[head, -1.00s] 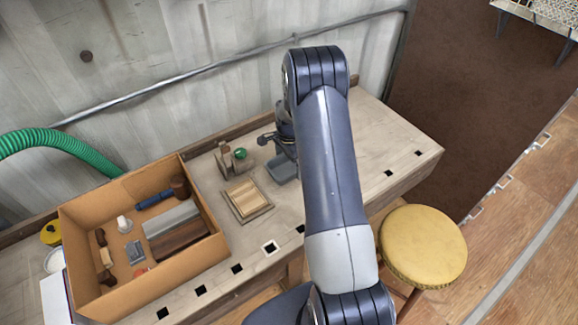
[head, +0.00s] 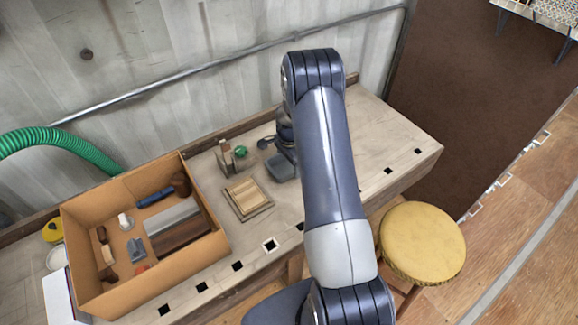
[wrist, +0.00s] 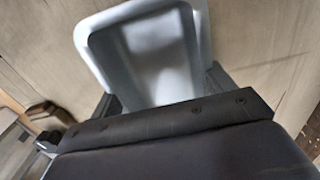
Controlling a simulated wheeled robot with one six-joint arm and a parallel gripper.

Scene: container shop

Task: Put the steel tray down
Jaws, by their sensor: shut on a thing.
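The steel tray (head: 282,168) is a small grey rectangular tray with raised walls. In the head view it shows at the left edge of my arm, over the workbench, with its right part hidden behind the arm. In the wrist view the tray (wrist: 150,50) fills the upper middle, just beyond my gripper (wrist: 165,90). My gripper is shut on its near side. The fingertips are largely hidden by the gripper body and the tray. I cannot tell whether the tray touches the bench top.
The workbench (head: 385,140) is bare to the right of my arm. A wooden slatted block (head: 246,196) and a small stand with a green ball (head: 240,152) are left of the tray. A cardboard box of tools (head: 95,262) stands further left. A yellow stool (head: 423,240) is in front.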

